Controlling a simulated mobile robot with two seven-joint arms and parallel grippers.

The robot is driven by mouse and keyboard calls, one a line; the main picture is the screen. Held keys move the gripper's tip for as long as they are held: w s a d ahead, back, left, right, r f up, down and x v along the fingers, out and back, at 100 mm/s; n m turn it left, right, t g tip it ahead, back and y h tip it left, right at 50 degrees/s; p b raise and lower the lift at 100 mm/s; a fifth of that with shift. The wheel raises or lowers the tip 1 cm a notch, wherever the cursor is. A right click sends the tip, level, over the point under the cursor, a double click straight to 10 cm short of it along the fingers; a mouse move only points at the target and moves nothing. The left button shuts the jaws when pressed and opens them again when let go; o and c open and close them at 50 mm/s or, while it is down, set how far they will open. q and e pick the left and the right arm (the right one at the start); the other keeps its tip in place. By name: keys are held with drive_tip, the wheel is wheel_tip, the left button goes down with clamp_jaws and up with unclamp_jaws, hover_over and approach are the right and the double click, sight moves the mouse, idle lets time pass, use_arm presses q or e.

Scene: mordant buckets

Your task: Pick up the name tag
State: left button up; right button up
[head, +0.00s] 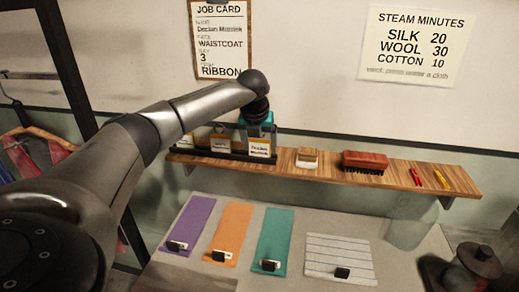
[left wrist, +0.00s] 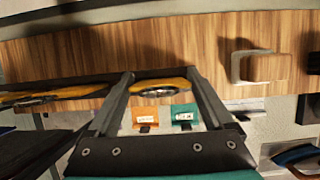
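Name tags stand in a dark rack (head: 240,155) on the wooden shelf: a left one (head: 187,141), a middle one (head: 220,147) and a right one (head: 259,148). They are white with orange-yellow tops; their small print is hard to read. My left gripper (head: 257,122) is above the rack's right end, over the right tag. In the left wrist view its two fingers (left wrist: 159,78) are spread, with a tag's orange top and dark metal clip (left wrist: 158,90) between them. I cannot tell whether they touch it. My right gripper is not in view.
The shelf (head: 325,172) also holds a wooden block (head: 307,158), a red-brown brush (head: 365,162), and a red and a yellow tool at its right end. Below, a table holds purple, orange and teal strips (head: 273,235) with dark clips. A job card (head: 221,40) hangs above.

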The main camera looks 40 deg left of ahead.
use_arm(q)
drive_tip(key=c, duration=0.9)
